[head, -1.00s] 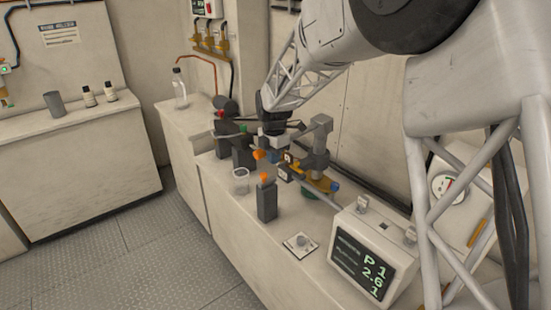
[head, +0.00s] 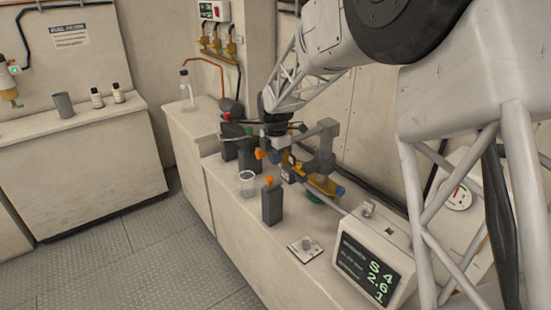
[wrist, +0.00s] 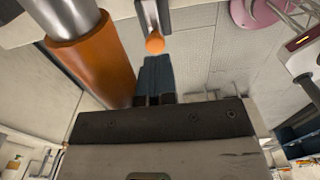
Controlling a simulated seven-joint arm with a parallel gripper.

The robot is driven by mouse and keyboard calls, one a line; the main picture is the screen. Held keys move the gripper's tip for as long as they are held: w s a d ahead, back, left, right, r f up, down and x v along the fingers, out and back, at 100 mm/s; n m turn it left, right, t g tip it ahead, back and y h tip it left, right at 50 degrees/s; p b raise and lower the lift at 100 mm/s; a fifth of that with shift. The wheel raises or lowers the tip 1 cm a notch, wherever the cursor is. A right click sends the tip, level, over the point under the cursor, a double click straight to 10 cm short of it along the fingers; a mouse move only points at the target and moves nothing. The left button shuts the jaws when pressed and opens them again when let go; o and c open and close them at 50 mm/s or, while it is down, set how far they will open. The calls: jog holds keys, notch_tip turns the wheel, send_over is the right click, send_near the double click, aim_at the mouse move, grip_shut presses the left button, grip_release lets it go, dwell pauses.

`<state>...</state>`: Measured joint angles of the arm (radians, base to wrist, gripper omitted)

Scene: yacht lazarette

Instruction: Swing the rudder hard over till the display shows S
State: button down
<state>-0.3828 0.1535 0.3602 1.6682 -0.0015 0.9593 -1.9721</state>
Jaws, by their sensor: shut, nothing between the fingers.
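The display box (head: 372,262) at the lower right shows a green "S 4" on its top line, with "2.6" and "1" below. The rudder gear, a grey post (head: 323,150) with a brass-coloured arm (head: 322,184), stands behind it on the bench. In the wrist view a thick orange grip (wrist: 92,62) on a steel bar lies left of my gripper (wrist: 156,62). The fingers are shut and empty, close beside the grip; I cannot tell whether they touch it. In the head view my gripper (head: 278,143) is partly hidden among the gear.
A dark bottle with an orange top (head: 272,203) stands in front of the gear, with a clear cup (head: 247,183) to its left. A small plate with a knob (head: 305,249) lies near the bench front. Dark containers (head: 246,152) stand left of my gripper. The floor is clear.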

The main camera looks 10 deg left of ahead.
jog(key=shift+w+a, duration=0.15)
jog(key=shift+a, duration=0.05)
jog(key=shift+w+a, duration=0.9)
jog(key=shift+w, duration=0.05)
jog(key=shift+w+a, duration=0.1)
jog(key=shift+w, duration=0.05)
dwell(0.4)
jog(key=shift+w+a, duration=0.8)
jog(key=shift+w, duration=0.25)
jog(key=shift+w+a, duration=0.1)
jog(key=shift+w, duration=0.1)
jog(key=shift+w+a, duration=0.35)
jog(key=shift+w, duration=0.25)
jog(key=shift+w+a, duration=0.3)
jog(key=shift+w, duration=0.25)
jog(key=shift+w+a, duration=0.1)
jog(key=shift+w, duration=0.1)
jog(key=shift+w+a, duration=0.25)
jog(key=shift+w, duration=0.35)
jog(key=shift+w+a, duration=0.25)
jog(key=shift+w, duration=0.3)
